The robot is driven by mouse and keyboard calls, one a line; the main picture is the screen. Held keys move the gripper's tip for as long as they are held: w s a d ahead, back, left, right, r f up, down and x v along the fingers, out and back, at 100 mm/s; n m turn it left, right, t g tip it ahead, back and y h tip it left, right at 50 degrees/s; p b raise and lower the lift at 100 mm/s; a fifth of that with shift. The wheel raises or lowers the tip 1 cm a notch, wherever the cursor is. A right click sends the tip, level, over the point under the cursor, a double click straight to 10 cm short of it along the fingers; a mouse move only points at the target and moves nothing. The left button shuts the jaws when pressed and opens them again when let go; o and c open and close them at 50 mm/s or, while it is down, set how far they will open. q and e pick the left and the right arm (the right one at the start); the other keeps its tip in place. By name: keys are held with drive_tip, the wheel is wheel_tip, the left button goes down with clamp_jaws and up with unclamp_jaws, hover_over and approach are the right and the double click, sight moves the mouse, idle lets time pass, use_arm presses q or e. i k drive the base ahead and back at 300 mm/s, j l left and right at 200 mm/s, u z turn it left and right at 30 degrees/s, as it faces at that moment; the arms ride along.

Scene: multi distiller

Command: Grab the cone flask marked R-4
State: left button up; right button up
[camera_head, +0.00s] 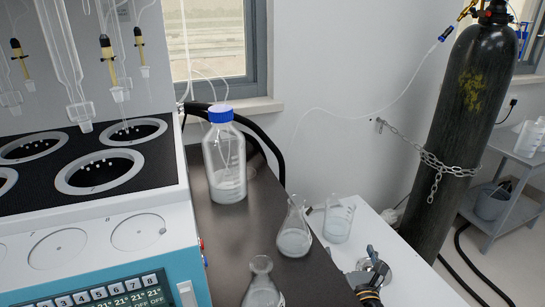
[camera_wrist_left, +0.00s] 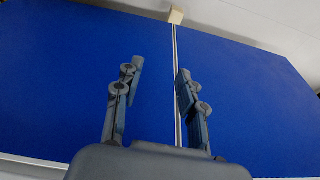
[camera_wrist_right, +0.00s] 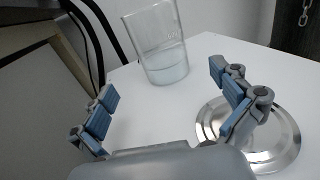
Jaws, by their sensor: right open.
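Two cone flasks with pale contents stand on the dark bench in the head view. One cone flask (camera_head: 294,238) is near the bench's right edge, and the other cone flask (camera_head: 261,289) is nearer, cut by the bottom edge. I cannot read an R-4 mark on either. My right gripper (camera_head: 372,264) is open and empty, right of the flasks over the white table. In the right wrist view its fingers (camera_wrist_right: 163,83) are spread, with a glass beaker (camera_wrist_right: 160,55) beyond them. My left gripper (camera_wrist_left: 160,72) is open and empty before a blue surface, outside the head view.
The beaker (camera_head: 339,222) and a round metal dish (camera_wrist_right: 285,140) are on the white table (camera_head: 415,285). A blue-capped bottle (camera_head: 226,160) stands behind the flasks. The multi distiller (camera_head: 100,235) fills the left. A chained dark gas cylinder (camera_head: 450,130) stands at the right.

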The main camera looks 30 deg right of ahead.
sight(294, 238)
drive_tip(key=k+j, duration=0.3)
drive_tip(key=k, duration=0.15)
drive_tip(key=k+j, duration=0.3)
drive_tip(key=k, duration=0.15)
